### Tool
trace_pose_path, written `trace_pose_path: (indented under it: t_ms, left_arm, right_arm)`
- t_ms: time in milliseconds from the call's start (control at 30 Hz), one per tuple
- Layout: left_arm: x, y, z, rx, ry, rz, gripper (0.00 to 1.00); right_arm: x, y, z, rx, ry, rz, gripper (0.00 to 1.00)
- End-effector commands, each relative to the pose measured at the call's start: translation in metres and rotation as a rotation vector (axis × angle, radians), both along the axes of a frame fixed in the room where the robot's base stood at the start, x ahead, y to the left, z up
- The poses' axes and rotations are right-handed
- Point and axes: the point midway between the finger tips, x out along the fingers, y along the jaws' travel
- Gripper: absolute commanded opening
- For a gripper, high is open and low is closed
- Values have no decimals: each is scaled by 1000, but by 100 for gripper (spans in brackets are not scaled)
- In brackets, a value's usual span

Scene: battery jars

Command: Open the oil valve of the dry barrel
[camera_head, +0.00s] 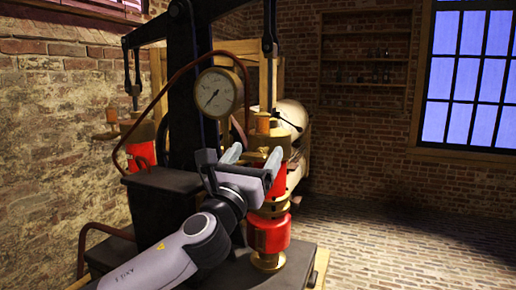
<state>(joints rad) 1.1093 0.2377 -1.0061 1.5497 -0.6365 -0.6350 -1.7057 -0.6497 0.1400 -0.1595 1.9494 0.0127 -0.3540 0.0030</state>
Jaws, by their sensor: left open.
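A red barrel with brass fittings (268,232) stands upright on a dark base at the middle. A second red barrel (140,150) stands further back at the left, partly hidden by the dark frame. I cannot tell which one is the dry barrel, and no part is clearly recognisable as its oil valve. My left gripper (253,154) is open in front of the upper part of the nearer barrel and hides some of it. I see nothing held between its fingers, and whether they touch the brass parts cannot be told. My right gripper is not in view.
A dark upright frame (183,70) carries a round gauge (217,93) and a curved red pipe (168,88). A pale rounded vessel (292,114) lies behind. Brick walls enclose the room, with a window (468,75) at right. The brick floor (400,240) at right is clear.

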Motion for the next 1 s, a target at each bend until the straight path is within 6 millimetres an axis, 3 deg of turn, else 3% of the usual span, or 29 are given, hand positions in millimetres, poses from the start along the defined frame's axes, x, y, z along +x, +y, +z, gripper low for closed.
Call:
trace_pose_path:
  t_ms: [200,567,600,733,767,1000]
  left_arm:
    - [14,-6,7,-1,-1,0,81]
    - [17,-7,7,-1,0,0,81]
    - [17,-7,7,-1,0,0,78]
    - [17,-7,7,-1,0,0,35]
    - [17,-7,7,-1,0,0,29]
    - [17,-8,6,-77,34,-3,30]
  right_arm:
    - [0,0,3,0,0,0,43]
    - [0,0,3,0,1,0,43]
    - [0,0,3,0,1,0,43]
    - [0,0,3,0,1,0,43]
    - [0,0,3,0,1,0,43]
    - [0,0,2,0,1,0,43]
